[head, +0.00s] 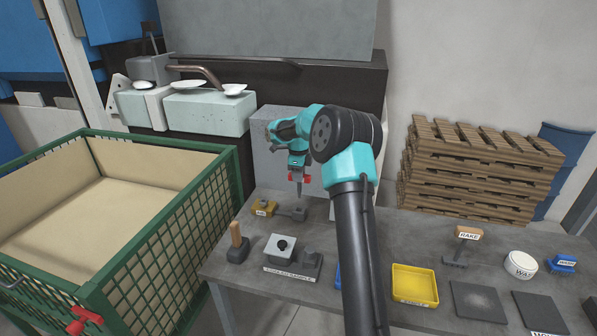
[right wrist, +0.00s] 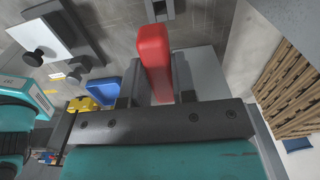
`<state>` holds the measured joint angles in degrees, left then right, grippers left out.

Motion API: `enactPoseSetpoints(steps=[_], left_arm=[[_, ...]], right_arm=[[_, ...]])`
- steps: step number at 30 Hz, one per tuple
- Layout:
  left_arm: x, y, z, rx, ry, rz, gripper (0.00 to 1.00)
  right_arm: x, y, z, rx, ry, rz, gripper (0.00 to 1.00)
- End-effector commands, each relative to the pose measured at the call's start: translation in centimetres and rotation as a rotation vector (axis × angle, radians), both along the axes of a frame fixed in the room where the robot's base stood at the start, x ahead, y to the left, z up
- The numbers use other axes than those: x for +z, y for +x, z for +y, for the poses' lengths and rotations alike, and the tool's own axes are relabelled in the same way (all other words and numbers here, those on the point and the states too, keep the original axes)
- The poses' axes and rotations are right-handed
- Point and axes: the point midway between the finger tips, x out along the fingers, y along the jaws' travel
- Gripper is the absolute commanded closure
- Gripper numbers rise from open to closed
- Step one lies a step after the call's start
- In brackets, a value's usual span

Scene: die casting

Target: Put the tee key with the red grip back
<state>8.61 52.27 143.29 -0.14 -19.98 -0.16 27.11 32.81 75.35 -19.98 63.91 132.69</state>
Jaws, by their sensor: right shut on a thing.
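The tee key's red grip (head: 306,178) is in my right gripper (head: 299,177), above the back of the grey table. Its shaft points down, with the tip above a small dark block (head: 298,213). I cannot tell whether the tip touches the block. The block sits beside a yellow piece (head: 264,207) with a small label. In the right wrist view, the red grip (right wrist: 154,62) stands between the two dark fingers of the right gripper (right wrist: 155,88), which are shut on it. My left gripper is not in view.
A wooden-handled tool (head: 236,243), a labelled sample stand (head: 282,248), a yellow tray (head: 415,284), a rake (head: 462,245), a round white tub (head: 520,264) and a blue brush (head: 562,264) are on the table. A green mesh crate (head: 190,235) stands left, pallets (head: 480,165) behind.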

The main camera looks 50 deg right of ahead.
Motion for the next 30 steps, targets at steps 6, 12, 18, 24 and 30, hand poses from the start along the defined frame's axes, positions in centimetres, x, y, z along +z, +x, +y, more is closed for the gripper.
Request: enactPoseSetpoints(steps=[6,12,18,24,30], left_arm=[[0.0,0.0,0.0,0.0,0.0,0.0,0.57],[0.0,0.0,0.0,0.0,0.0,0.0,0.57],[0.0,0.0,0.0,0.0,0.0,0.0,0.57],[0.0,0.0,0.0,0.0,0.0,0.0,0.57],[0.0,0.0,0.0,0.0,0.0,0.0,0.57]], right_arm=[[-1.2,0.0,0.0,0.0,0.0,0.0,1.0],[-2.3,0.0,0.0,0.0,0.001,0.0,1.0],[-3.4,0.0,0.0,0.0,0.001,0.0,1.0],[-4.4,0.0,0.0,0.0,0.0,-0.001,1.0],[-5.6,0.0,0.0,0.0,0.0,0.001,1.0]])
